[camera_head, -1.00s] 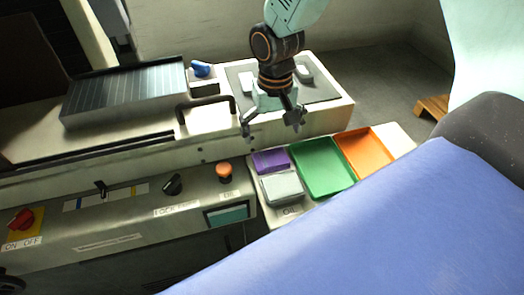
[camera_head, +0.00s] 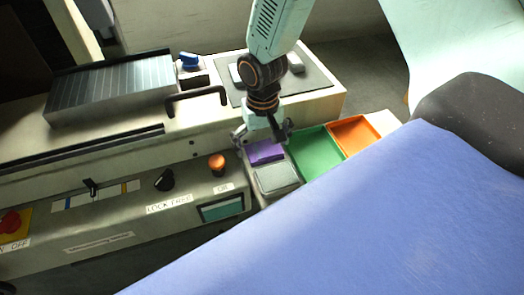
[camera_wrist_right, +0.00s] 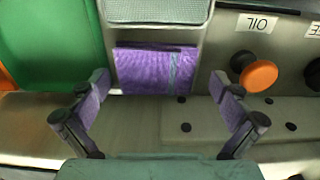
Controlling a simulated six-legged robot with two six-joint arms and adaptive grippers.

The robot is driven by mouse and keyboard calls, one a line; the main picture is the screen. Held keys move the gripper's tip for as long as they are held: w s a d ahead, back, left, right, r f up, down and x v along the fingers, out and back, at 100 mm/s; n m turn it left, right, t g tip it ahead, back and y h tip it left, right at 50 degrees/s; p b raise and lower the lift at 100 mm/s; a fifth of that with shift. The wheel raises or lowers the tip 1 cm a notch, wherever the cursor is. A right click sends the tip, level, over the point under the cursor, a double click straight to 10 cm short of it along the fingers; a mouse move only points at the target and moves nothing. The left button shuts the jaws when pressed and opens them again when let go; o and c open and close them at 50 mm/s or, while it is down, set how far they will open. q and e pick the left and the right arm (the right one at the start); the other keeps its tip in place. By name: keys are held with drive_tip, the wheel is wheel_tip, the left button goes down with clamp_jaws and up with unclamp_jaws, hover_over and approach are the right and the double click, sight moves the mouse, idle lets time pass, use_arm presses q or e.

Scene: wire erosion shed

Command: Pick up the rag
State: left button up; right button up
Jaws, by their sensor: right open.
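The rag is a folded purple cloth (camera_head: 265,152) on the light ledge in front of the machine. In the right wrist view the purple rag (camera_wrist_right: 150,70) lies flat, with a paler stripe near one end. My right gripper (camera_head: 262,137) is open and empty, just above and behind the rag. In the right wrist view its open fingers (camera_wrist_right: 162,100) stand to either side, with the rag ahead between them. Whether they touch anything cannot be told. My left gripper is not in view.
A grey pad (camera_head: 277,178) lies right beside the rag. A green tray (camera_head: 318,158) and an orange tray (camera_head: 355,135) stand to the right. An orange knob (camera_head: 216,164) and a black handle (camera_head: 196,95) stick out nearby. A large blue surface (camera_head: 330,225) fills the lower right.

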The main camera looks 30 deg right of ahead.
sight(264, 148)
drive_tip(key=shift+s+d, duration=0.15)
drive_tip(key=shift+d, duration=0.3)
drive_tip(key=c, duration=0.4)
drive_tip(key=shift+a, duration=0.35)
drive_tip(key=c, duration=0.5)
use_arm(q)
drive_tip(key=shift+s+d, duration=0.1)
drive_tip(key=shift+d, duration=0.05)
use_arm(e)
drive_tip(key=shift+d, duration=0.1)
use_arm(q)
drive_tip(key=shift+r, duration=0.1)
use_arm(e)
drive_tip(key=shift+r, duration=0.1)
wheel_tip(264, 148, up, 10)
drive_tip(key=shift+f+p, duration=0.15)
drive_tip(key=shift+p, duration=0.8)
clamp_jaws()
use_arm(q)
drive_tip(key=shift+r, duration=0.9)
